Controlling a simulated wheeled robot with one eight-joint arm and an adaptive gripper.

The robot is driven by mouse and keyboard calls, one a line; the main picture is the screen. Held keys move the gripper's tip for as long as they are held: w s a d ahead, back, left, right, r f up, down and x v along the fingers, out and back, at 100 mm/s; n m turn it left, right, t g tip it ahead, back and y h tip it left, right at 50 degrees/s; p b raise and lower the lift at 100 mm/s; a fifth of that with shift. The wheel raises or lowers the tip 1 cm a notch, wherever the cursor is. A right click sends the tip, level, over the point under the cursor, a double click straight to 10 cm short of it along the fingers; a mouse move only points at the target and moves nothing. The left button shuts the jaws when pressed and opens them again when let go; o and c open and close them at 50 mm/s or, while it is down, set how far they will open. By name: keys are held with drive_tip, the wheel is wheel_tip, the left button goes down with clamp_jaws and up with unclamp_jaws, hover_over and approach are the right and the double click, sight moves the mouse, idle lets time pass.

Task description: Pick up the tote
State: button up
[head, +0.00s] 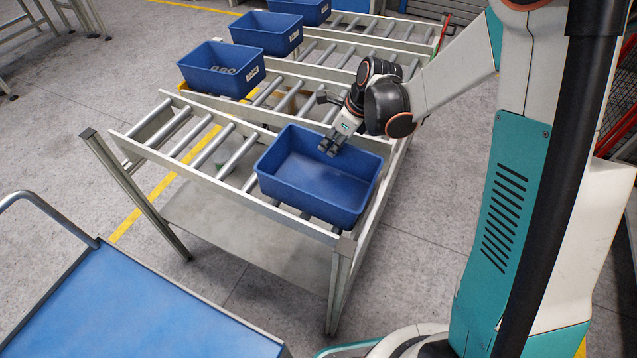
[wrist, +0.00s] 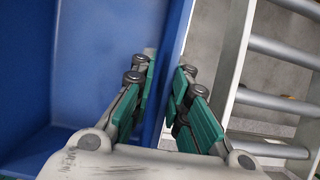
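The tote is an open blue bin (head: 318,190) on the near end of the roller rack in the head view. It looks empty and sits level. My gripper (head: 332,145) is at its far long rim, coming down from above. In the wrist view my gripper (wrist: 167,85) straddles the wall of the tote (wrist: 85,55), one finger inside and one outside. The lower parts of the fingertips are partly hidden.
The roller rack (head: 185,135) has metal side rails. Several more blue bins stand further back; one (head: 222,70) holds ring-shaped parts. A blue-topped cart (head: 130,310) stands at the front left. Grey floor is clear between cart and rack.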

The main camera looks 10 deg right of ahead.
sight(321, 162)
drive_tip(key=shift+d+b+x, duration=0.15)
drive_tip(key=shift+b+x, duration=0.55)
drive_tip(key=shift+x, duration=0.75)
drive_tip(key=shift+d+b+x, duration=0.2)
drive_tip(key=shift+b+x, duration=0.45)
drive_tip(key=shift+x, duration=0.8)
drive_tip(key=shift+s, duration=0.15)
clamp_jaws()
